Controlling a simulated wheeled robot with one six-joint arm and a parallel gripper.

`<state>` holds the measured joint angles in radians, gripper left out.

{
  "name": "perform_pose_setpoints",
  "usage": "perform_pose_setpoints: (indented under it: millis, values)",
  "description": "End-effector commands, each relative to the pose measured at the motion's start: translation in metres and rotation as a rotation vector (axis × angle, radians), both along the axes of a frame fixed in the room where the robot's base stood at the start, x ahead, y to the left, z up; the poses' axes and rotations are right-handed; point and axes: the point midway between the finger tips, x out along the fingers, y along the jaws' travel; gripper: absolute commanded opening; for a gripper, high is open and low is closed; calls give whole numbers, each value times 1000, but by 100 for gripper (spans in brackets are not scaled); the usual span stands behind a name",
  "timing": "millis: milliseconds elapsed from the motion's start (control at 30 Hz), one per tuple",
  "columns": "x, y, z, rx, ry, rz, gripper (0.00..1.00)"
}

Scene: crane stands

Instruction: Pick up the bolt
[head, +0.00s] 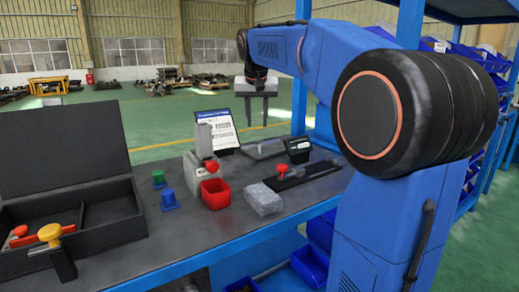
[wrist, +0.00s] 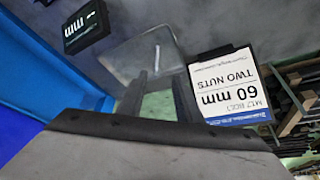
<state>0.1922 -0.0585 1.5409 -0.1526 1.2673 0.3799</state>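No bolt can be made out for certain. A grey flat plate (head: 268,151) lies at the back of the bench with a small thin part on it, too small to identify; the plate also shows in the wrist view (wrist: 140,45). My gripper (head: 257,112) hangs above and beyond the back edge of the bench, pointing down. Its two fingers stand apart with nothing seen between them. In the wrist view the dark fingers (wrist: 158,98) show a gap with green floor behind.
A small black display (head: 298,149), red bin (head: 215,193), clear bag (head: 264,199), blue knob (head: 169,200), green knob (head: 159,179) and open black case (head: 105,212) crowd the bench (head: 185,250).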

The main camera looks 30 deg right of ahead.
Motion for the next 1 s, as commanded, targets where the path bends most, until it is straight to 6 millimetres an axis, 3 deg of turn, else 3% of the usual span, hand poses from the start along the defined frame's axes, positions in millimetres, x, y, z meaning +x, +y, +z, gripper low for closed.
perform_pose_setpoints:
  millis: [300,667,1000]
  values:
    - [18,-11,-48,1,1,0,32]
    - [24,-18,-66,0,0,0,32]
    - [36,-31,-104,0,1,1,32]
